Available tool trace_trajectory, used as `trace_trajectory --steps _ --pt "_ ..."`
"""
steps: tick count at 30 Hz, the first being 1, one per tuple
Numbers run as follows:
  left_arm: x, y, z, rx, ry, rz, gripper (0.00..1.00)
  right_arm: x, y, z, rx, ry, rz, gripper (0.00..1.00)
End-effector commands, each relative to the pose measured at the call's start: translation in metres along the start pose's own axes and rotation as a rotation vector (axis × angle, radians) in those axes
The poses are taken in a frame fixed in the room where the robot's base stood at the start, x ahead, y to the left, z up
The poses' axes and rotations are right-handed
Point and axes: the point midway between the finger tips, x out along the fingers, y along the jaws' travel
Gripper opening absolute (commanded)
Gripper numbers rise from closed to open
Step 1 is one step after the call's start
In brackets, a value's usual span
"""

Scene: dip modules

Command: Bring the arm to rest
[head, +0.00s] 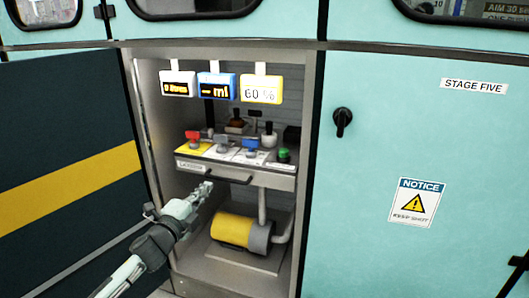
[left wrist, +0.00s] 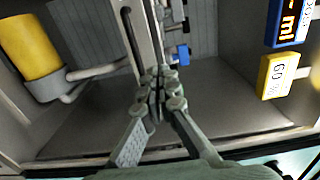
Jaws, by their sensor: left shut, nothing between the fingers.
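My left gripper (head: 205,188) reaches into an open cabinet bay from the lower left in the head view. It is just in front of and below the control panel's drawer-like front (head: 235,173). In the left wrist view the left gripper (left wrist: 156,108) has its fingers together with nothing between them. The panel front edge shows close beyond the fingertips there; I cannot tell whether they touch it. A dark part at the lower right edge of the head view (head: 520,262) may belong to my right arm; its gripper does not show.
The panel carries red (head: 192,138), blue (head: 250,146) and green (head: 284,155) controls. Displays hang above, one reading 60 % (head: 261,89). The dark door (head: 60,150) is open at left; a teal door (head: 400,150) is shut at right.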

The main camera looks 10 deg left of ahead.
Motion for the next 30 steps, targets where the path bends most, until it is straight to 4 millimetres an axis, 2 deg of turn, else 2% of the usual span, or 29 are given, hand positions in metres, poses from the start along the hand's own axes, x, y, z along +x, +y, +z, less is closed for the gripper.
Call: trace_trajectory --steps 2,4,8,9,11,12,14,15,18,21,24,27,30 --pt "-0.004 0.007 0.000 -0.029 -0.016 0.019 0.00 -0.002 0.000 0.001 0.000 -0.001 0.000 0.40" --pt "-0.014 0.025 0.000 -0.107 -0.058 0.065 0.00 -0.003 0.000 0.000 0.000 0.002 -0.002 0.40" --pt "-0.057 0.084 0.002 -0.360 -0.217 0.228 0.00 0.019 -0.004 0.005 0.001 -0.021 -0.013 0.40" --pt "-0.076 0.107 0.000 -0.450 -0.281 0.291 0.00 0.024 -0.005 0.005 0.000 -0.023 -0.016 0.40" --pt "-0.109 0.139 -0.003 -0.582 -0.383 0.385 0.00 0.031 -0.006 0.005 0.000 -0.024 -0.020 0.40" --pt "-0.132 0.159 -0.007 -0.663 -0.450 0.447 0.00 0.036 -0.007 0.005 -0.001 -0.026 -0.023 0.40" --pt "-0.168 0.186 -0.015 -0.776 -0.552 0.536 0.00 0.043 -0.009 0.006 -0.001 -0.027 -0.027 0.40" --pt "-0.193 0.202 -0.021 -0.844 -0.619 0.593 0.00 0.047 -0.010 0.006 -0.001 -0.028 -0.029 0.40" --pt "-0.252 0.232 -0.039 -0.985 -0.777 0.723 0.00 0.057 -0.012 0.008 -0.001 -0.031 -0.035 0.40" --pt "-0.300 0.249 -0.055 -1.082 -0.906 0.823 0.00 0.065 -0.014 0.009 -0.001 -0.033 -0.040 0.40" --pt "-0.333 0.258 -0.068 -1.140 -0.995 0.890 0.00 0.070 -0.015 0.011 -0.001 -0.035 -0.042 0.40" --pt "-0.350 0.262 -0.074 -1.167 -1.041 0.922 0.00 0.073 -0.016 0.011 -0.001 -0.033 -0.044 0.40" --pt "-0.353 0.262 -0.075 -1.172 -1.050 0.928 0.00 0.074 -0.016 0.011 -0.001 -0.033 -0.044 0.40"
